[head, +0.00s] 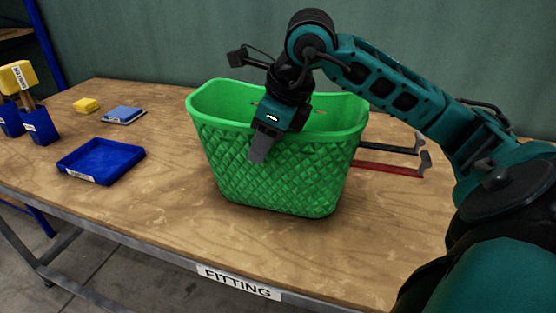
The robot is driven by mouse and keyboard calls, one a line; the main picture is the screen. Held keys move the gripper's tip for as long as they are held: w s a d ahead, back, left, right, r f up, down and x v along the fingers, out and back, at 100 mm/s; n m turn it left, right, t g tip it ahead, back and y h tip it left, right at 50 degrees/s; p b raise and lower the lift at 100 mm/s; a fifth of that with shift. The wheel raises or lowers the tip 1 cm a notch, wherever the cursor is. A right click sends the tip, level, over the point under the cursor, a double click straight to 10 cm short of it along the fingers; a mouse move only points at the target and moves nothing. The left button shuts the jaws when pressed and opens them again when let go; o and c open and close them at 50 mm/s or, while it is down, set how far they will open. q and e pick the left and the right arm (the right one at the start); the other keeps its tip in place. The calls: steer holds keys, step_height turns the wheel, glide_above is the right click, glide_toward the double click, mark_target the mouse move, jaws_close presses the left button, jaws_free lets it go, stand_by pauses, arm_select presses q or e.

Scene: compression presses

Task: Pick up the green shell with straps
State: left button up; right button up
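The green shell (285,177) is a basket-like tub with a quilted diamond pattern, standing upright on the wooden table. Its open rim faces up, and small brownish marks show on its inner back wall. I cannot make out straps clearly. My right gripper (259,150) reaches down over the shell's front rim, left of its middle. One grey finger shows in front of the outer front wall. The other finger is hidden, so I cannot tell whether the gripper is closed on the rim. My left gripper is out of view.
Red (388,169) and black (385,147) long-handled tools lie right of the shell, partly hidden behind it. A blue tray (101,160), blue pad (124,114), yellow block (87,105) and blue bins (40,127) stand left.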

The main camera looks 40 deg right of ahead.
jaws_close()
stand_by(0.3)
stand_by(1.2)
